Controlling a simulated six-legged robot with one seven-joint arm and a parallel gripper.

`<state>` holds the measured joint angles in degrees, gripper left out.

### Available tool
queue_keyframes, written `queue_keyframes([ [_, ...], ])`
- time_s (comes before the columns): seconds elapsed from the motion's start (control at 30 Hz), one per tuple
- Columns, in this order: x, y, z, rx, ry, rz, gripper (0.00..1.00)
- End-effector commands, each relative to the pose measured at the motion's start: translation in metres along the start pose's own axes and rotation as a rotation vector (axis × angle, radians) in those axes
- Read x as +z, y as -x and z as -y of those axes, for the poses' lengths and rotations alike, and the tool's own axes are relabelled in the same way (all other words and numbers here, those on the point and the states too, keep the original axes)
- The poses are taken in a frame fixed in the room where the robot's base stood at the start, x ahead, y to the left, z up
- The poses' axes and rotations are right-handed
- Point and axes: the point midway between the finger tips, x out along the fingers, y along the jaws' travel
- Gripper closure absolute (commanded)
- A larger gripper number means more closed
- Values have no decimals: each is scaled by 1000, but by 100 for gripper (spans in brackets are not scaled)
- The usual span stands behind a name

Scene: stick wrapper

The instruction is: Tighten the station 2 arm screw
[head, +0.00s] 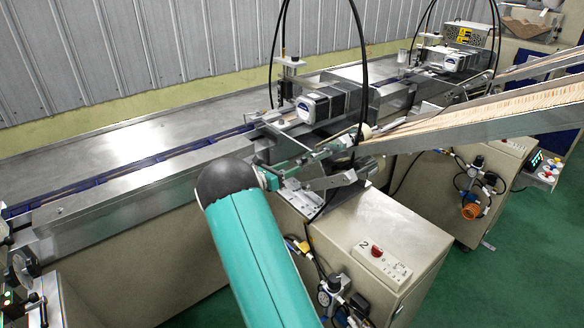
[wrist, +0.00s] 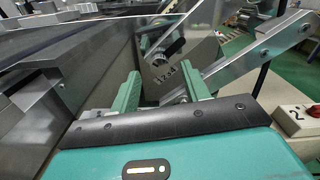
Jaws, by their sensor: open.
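My gripper (wrist: 160,88) is open in the wrist view, with its two green fingers apart and nothing clearly held between them. A metal plate (wrist: 182,72) with a row of dark marks stands beyond and between the fingers. A black knob (wrist: 175,48) sits at the plate's upper part, above and beyond the fingertips. I cannot tell whether this knob is the arm screw. A flat metal arm (wrist: 255,50) slopes up to the right from the plate. In the head view, the station 2 cabinet (head: 385,236) stands below the mechanism, and my wrist is at the mechanism's near left side.
A long metal conveyor table (head: 130,145) runs along the wall. A motor block (head: 330,103) sits above the station. A sloping chute of sticks (head: 490,112) rises to the right. Black cables hang overhead. Green floor (head: 500,265) is clear at lower right.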

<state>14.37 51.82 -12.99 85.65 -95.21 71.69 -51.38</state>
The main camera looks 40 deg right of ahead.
Motion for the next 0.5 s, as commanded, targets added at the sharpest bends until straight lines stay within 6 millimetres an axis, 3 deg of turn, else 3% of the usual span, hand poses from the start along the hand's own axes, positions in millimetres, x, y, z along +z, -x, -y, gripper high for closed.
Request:
queue_keyframes([
  [0.2, 0, -18, 0, -1, -1, 0, 54],
  [0.47, 0, -19, 0, 0, 0, 0, 54],
  [0.5, 0, -19, 0, 0, 0, 0, 62],
])
